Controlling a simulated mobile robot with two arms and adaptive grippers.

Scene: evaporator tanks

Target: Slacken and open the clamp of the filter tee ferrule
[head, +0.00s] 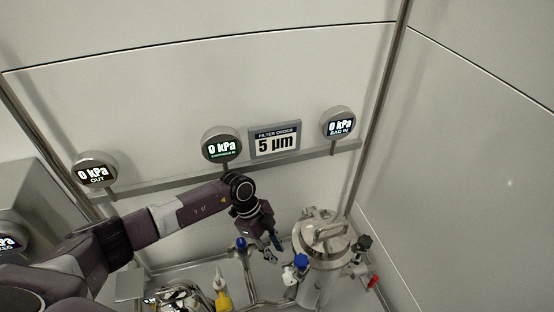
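My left arm reaches in from the left, and its gripper (271,248) points down just left of the steel filter vessel (322,262), above the pipework. The fingers are small and dark here, so I cannot tell whether they are open or shut or touch anything. The filter tee ferrule and its clamp cannot be made out; they may be among the small fittings under or beside the gripper. A white fitting (289,275) and a blue-capped valve (301,261) sit between the gripper and the vessel. My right gripper is not in view.
A rail (200,181) on the back wall carries round pressure gauges (222,146) and a "5 µm" sign (275,141). Another blue-capped valve (241,243) and a yellow part (222,291) stand left of the gripper. A red handle (373,282) is right of the vessel.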

